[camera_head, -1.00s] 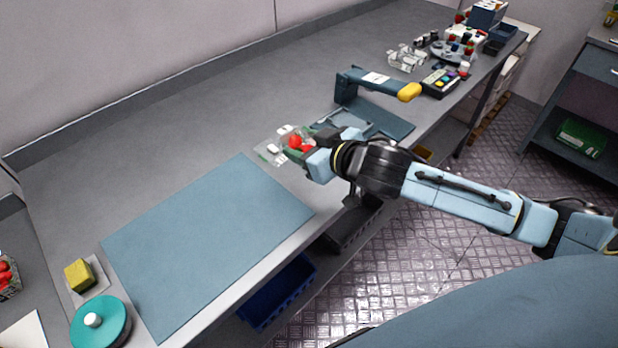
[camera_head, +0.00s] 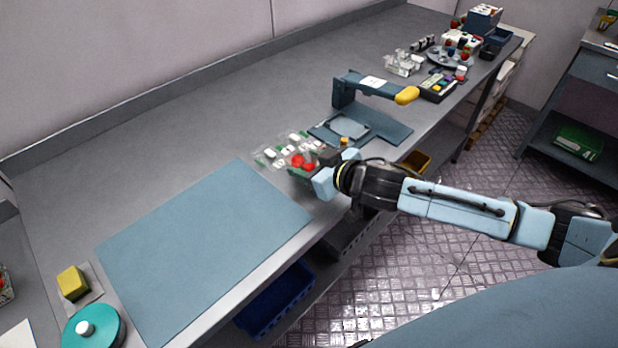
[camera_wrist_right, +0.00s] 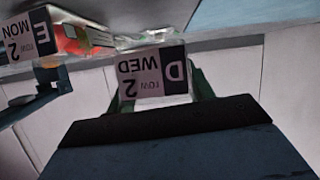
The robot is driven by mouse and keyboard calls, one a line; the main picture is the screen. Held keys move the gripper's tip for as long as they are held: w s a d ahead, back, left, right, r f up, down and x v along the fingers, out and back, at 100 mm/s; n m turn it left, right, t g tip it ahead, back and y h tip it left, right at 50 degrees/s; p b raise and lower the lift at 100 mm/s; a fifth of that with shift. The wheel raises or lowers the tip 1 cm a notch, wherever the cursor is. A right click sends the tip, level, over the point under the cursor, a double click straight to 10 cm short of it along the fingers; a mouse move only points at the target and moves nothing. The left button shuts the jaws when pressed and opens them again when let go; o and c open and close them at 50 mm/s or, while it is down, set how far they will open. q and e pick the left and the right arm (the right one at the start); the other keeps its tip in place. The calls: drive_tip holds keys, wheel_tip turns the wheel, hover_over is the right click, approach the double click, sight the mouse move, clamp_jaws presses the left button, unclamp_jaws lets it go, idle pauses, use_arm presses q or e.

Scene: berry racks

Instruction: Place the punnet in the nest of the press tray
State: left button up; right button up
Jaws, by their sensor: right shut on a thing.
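A clear punnet with red berries (camera_head: 302,163) is at my right gripper (camera_head: 318,170), near the bench's front edge. The gripper is shut on it; the wrist and fingers partly hide it. In the right wrist view a label reading WED, row 2, D (camera_wrist_right: 153,76) faces me between the dark green fingers. The press (camera_head: 345,92) has a yellow-ended handle (camera_head: 407,95) standing over its tray (camera_head: 385,126). The pale nest (camera_head: 348,128) in the tray looks empty. The held punnet is nearer to me and left of the nest. My left gripper is not in view.
Clear punnets with white and green labels (camera_head: 272,154) stand just behind and left of the held one. A MON label (camera_wrist_right: 28,38) shows beside red in the wrist view. A blue mat (camera_head: 205,250) lies bare at left. A button box (camera_head: 438,87) is beyond the press.

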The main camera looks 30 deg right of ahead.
drive_tip(key=shift+f, duration=1.85)
drive_tip(key=shift+f, duration=0.1)
drive_tip(key=shift+f, duration=0.15)
drive_tip(key=o, duration=1)
